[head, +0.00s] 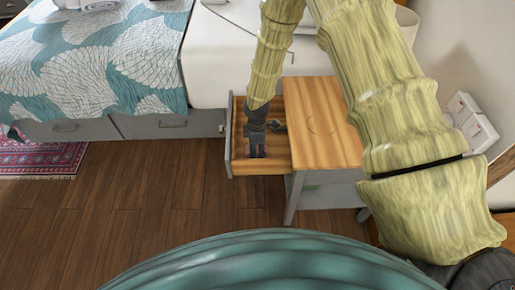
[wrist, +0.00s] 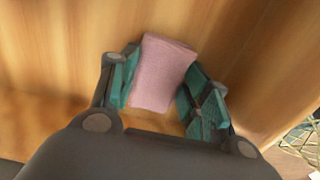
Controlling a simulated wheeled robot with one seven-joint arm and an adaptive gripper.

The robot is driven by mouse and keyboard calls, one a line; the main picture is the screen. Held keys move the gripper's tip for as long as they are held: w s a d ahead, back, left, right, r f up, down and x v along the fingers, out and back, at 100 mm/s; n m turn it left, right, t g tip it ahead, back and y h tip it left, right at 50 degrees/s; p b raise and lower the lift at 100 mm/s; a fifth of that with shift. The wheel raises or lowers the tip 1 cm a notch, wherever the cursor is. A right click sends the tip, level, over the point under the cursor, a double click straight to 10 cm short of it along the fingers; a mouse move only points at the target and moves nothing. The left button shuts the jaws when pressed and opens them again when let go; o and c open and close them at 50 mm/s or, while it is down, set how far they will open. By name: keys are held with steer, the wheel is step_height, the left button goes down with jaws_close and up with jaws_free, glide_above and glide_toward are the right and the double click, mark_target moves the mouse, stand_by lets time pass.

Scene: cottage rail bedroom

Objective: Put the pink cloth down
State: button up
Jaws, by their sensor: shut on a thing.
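The pink cloth (wrist: 163,70) is a small folded block between the fingers of my gripper (wrist: 160,88) in the wrist view. My gripper is shut on it, with a teal-padded finger at each side. In the head view my gripper (head: 257,150) points down inside the open drawer (head: 228,140) of the bedside cabinet (head: 323,120). There the cloth is mostly hidden by the fingers. Wood surrounds the cloth in the wrist view. I cannot tell whether the cloth touches the drawer floor.
The cabinet top is bare beside the drawer. A bed with a teal and white patterned cover (head: 90,65) stands at the left and back. Wall sockets (head: 472,120) are at the right. The wooden floor (head: 150,190) in front is clear, with a red rug (head: 40,160) at far left.

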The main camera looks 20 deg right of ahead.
mark_target(257, 148)
steer(key=shift+a, duration=0.2)
steer(key=o, duration=1.1)
steer(key=shift+o, duration=0.2)
steer(key=shift+d, duration=0.15)
step_height(257, 148, up, 12)
steer(key=p, duration=0.1)
